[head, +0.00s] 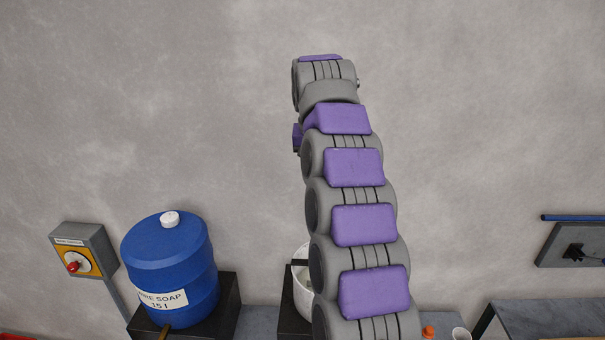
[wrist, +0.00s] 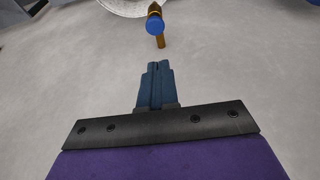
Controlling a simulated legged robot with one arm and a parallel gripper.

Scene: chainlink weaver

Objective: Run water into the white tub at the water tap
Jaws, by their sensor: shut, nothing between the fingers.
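A white tub (head: 302,285) stands low at the wall in the head view, mostly hidden behind my arm. In the wrist view, part of a white round thing (wrist: 122,7) is cut off at the top edge; it may be the tub. A brass tap with a blue knob (wrist: 155,26) is beside it, against grey. My gripper (wrist: 157,66) is shut and empty, its fingers pointing toward the tap and apart from it in the picture. The head view does not show the gripper. I cannot tell whether water runs.
A blue drum labelled as soap (head: 172,265) stands on a dark stand left of the tub. A grey box with a red knob (head: 80,255) is on the wall further left. A small white cup (head: 461,333) and a wall panel (head: 575,246) are at right. The upper wall is bare.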

